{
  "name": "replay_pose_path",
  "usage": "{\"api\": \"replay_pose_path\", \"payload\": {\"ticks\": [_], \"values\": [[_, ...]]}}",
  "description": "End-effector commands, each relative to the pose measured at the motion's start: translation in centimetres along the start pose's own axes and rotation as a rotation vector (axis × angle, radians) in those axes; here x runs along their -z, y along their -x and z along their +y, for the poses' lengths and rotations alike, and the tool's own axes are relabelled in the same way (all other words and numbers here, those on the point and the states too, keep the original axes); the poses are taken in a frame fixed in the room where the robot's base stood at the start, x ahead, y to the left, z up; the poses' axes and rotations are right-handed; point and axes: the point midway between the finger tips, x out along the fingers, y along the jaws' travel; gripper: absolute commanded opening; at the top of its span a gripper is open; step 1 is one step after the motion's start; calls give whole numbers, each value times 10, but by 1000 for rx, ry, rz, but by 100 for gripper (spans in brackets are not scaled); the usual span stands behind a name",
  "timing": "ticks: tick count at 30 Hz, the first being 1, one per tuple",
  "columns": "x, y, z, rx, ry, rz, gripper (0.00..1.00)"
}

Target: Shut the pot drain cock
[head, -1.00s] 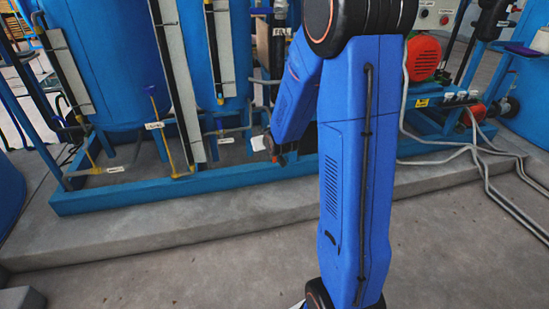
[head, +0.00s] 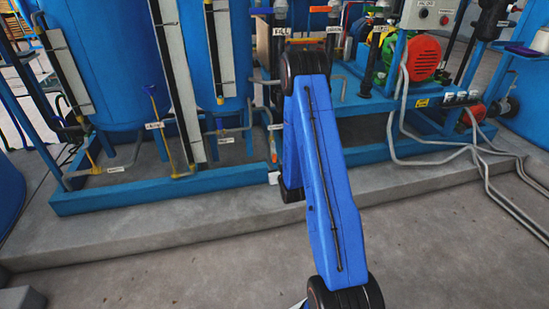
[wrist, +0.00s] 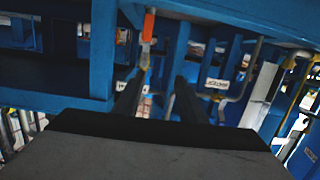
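In the wrist view an orange-red handle (wrist: 147,27) with a white end stands upright on a pipe. I take these to be the same cock, but the tag is too small to read. My gripper (wrist: 158,80) is open, its two dark fingers apart with nothing held. The handle's pipe shows between and beyond the fingertips. I cannot tell whether a finger touches it. The gripper is mostly hidden behind my arm in the head view.
A blue skid frame (head: 150,190) stands on a raised concrete slab (head: 120,222). Blue beams (wrist: 58,100) lie close around the gripper. A red-fronted pump (head: 424,60) and grey cables are at right.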

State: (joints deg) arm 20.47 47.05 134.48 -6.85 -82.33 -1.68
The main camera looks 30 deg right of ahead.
Motion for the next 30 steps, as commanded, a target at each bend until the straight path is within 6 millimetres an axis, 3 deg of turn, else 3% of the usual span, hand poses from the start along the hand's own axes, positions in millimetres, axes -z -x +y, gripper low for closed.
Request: {"api": "replay_pose_path", "payload": {"ticks": [1, 6, 12, 20, 30], "values": [[-15, 1, 4, -5, -4, 12, 38], [-49, 7, 17, -23, -16, 78, 38], [-76, 17, 27, -40, -26, 137, 38], [-83, 16, 30, -45, -29, 162, 38], [-74, -34, 32, -44, -29, 163, 38]]}}
